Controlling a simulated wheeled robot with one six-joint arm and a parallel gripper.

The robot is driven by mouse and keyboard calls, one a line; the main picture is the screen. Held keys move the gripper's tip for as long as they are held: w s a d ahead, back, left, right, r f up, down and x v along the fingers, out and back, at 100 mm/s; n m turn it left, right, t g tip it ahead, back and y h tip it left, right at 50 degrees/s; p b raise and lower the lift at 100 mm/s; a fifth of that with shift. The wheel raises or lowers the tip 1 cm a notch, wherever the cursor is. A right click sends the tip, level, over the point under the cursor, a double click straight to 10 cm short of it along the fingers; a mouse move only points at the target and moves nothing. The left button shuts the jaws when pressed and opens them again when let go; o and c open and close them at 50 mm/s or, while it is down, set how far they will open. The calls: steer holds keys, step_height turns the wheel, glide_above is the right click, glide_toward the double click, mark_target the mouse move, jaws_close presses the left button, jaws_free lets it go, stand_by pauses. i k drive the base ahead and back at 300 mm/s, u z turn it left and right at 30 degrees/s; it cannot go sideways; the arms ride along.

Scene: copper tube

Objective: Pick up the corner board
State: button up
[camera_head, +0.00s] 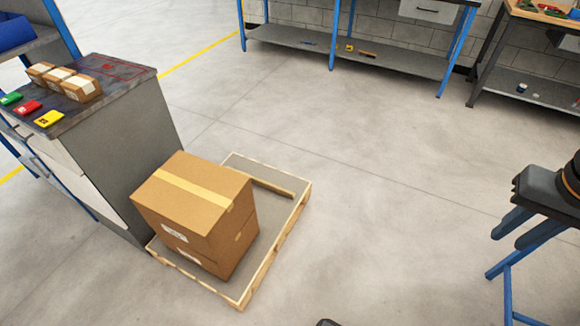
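A thin tan strip (272,188), which looks like the corner board, lies flat on the pallet (272,262) beside the box. Its left end meets or passes behind the box, so I cannot tell its full length. A large brown cardboard box (190,205) with yellow tape stands on the pallet and covers much of it.
A cabinet (130,150) with small boxes (80,88) and coloured packets stands left, close to the pallet. A blue-legged stand (540,195) is at the right. Workbenches (380,60) line the back. The floor right of the pallet is clear.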

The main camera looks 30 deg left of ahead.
mark_target(286, 193)
steer(key=z, duration=0.1)
steer(key=i, duration=1.6)
steer(key=u, duration=0.65)
steer(key=i, duration=0.85)
steer(key=u, duration=1.5)
steer(key=i, duration=0.6)
steer(key=u, duration=0.55)
